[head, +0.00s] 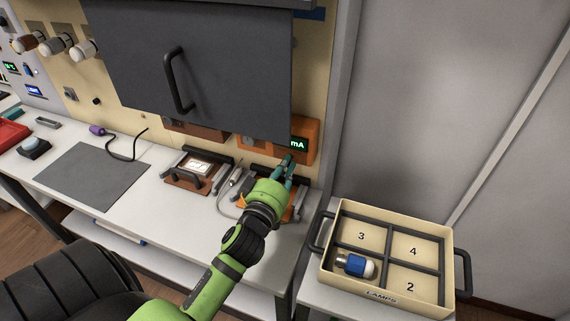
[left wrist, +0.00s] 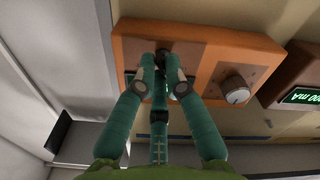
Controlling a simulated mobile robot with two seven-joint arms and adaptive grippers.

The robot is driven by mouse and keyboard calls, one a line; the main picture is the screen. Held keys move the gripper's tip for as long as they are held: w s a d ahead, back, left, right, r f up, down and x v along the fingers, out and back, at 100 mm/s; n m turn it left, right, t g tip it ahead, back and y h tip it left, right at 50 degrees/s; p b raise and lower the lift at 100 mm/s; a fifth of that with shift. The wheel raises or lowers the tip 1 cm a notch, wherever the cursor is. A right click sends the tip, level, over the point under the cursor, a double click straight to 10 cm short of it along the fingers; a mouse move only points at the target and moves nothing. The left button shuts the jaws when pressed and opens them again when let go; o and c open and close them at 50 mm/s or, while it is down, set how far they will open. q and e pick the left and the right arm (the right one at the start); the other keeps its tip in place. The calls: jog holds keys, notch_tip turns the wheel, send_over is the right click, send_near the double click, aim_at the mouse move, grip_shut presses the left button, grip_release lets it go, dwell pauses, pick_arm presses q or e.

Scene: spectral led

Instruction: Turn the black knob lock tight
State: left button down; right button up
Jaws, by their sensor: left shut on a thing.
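The orange meter box (head: 311,132) with a green mA display is fixed on the back panel, and it also fills the middle of the left wrist view (left wrist: 214,60). My left gripper (head: 287,163) reaches up to its front. In the left wrist view my left gripper (left wrist: 162,65) has its green fingers closed around a small black knob (left wrist: 163,51) near the box's edge. The fingers hide most of the knob and part of the display. My right gripper is not in view.
A large dark panel with a handle (head: 180,80) overhangs the bench just above the box. A silver dial (left wrist: 237,88) sits beside the gripped knob. A lamps tray (head: 377,287) with a blue lamp (head: 355,265) stands at the right. A grey mat (head: 92,175) lies left.

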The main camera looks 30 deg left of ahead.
pick_arm(q)
jog(key=shift+f+m+p, duration=0.15)
jog(key=shift+m+p, duration=2.1)
jog(key=shift+m, duration=6.05)
jog(key=shift+a, duration=0.1)
jog(key=c, duration=1.3)
grip_release()
jog(key=shift+s, duration=0.1)
